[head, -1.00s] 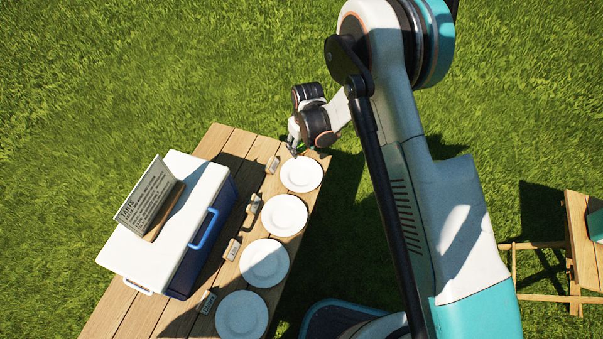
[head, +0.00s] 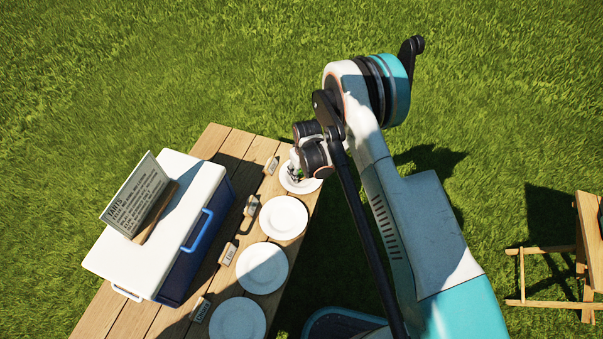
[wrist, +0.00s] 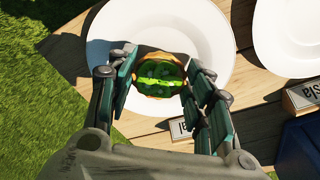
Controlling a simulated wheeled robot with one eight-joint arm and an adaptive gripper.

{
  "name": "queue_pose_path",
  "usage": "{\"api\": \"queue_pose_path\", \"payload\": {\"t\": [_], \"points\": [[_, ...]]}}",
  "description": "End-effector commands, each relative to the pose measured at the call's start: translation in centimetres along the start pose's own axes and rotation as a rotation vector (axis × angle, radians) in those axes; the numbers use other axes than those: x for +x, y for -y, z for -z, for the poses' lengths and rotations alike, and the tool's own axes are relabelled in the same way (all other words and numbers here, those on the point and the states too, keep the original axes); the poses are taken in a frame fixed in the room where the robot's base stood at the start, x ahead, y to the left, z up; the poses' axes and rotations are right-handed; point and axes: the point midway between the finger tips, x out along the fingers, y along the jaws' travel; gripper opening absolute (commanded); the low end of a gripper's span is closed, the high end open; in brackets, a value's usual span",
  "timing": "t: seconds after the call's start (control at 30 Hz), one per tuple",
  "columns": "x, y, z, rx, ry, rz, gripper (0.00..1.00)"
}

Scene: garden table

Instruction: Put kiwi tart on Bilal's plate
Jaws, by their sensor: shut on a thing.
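My gripper (head: 293,174) is over the farthest plate (head: 310,186) in the row in the head view. In the wrist view my gripper (wrist: 159,84) is shut on a round tart (wrist: 159,72) with green fruit and a golden crust, the kiwi tart.
Three more white plates, including the second one (head: 283,217), line the table edge, each with a card. A white and blue cooler (head: 150,210) bears a tarts sign (head: 137,195) at left. A neighbouring card (wrist: 305,96) stands at right in the wrist view.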

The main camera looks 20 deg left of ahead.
Motion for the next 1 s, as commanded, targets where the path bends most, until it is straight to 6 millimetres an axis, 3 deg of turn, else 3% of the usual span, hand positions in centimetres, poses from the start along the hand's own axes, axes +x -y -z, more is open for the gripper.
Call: {"api": "queue_pose_path", "payload": {"t": [0.4, 0.43, 0.5, 0.87, 1.0], "points": [[0.7, 0.0, -0.1, 0.000, 0.000, 0.000, 0.23], [0.7, 0.0, -0.1, 0.000, 0.000, 0.000, 0.52], [0.7, 0.0, -0.1, 0.000, 0.000, 0.000, 0.67], [0.6, 0.0, -0.1, 0.000, 0.000, 0.000, 0.68], [-0.6, 0.0, 0.0, 0.000, 0.000, 0.000, 0.68]]}}
